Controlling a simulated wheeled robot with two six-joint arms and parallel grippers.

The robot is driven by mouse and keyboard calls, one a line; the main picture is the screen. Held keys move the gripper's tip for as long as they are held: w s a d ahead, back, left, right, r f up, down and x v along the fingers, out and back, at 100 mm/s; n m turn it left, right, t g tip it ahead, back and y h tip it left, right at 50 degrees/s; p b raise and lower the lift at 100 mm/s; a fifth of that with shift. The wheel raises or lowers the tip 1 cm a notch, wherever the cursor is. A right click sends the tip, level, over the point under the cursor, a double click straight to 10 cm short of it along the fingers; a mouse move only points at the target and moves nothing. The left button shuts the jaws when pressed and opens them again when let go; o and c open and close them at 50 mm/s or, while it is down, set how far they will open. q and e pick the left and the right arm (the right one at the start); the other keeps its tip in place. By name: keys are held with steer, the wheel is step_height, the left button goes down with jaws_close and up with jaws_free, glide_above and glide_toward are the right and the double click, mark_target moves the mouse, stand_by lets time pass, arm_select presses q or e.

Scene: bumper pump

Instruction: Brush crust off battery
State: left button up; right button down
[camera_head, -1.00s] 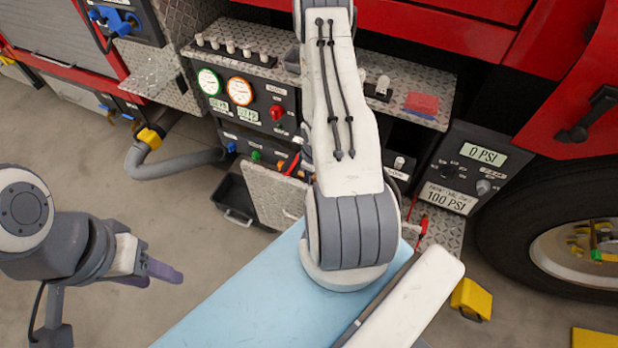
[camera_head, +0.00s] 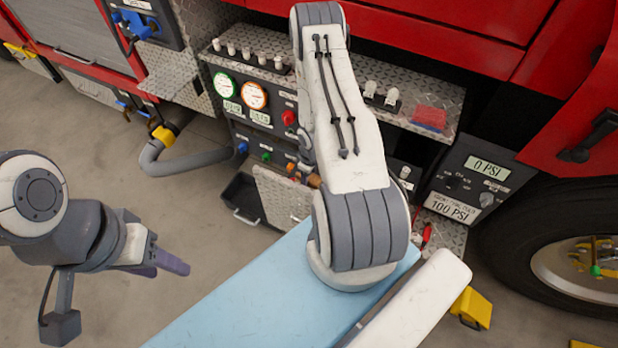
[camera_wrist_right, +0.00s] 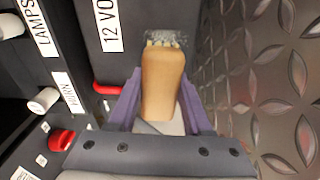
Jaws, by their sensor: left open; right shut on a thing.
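In the right wrist view, my right gripper (camera_wrist_right: 155,108) has its purple fingers shut on the tan wooden handle of a brush (camera_wrist_right: 162,85). The brush's pale bristle end (camera_wrist_right: 165,42) points away from me, close to the dark face of a box marked "12 VO" (camera_wrist_right: 105,25), which looks like the battery. I cannot tell whether the bristles touch it, and I cannot clearly make out any crust. In the head view, my right arm hides most of this area. My left gripper (camera_head: 165,262) is open and empty over the floor at the left.
A pump panel with gauges (camera_head: 240,93) and switches stands behind my right arm. A diamond-plate wall (camera_wrist_right: 280,80) runs close along the right of the brush. A red knob (camera_wrist_right: 60,140) is at lower left. A grey hose (camera_head: 190,160) hangs left; open floor lies below it.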

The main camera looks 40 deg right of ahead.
steer(key=shift+r+p, duration=2.4)
steer(key=shift+r, duration=0.5)
step_height(320, 180, up, 3)
steer(key=p, duration=0.3)
steer(key=shift+r, duration=0.1)
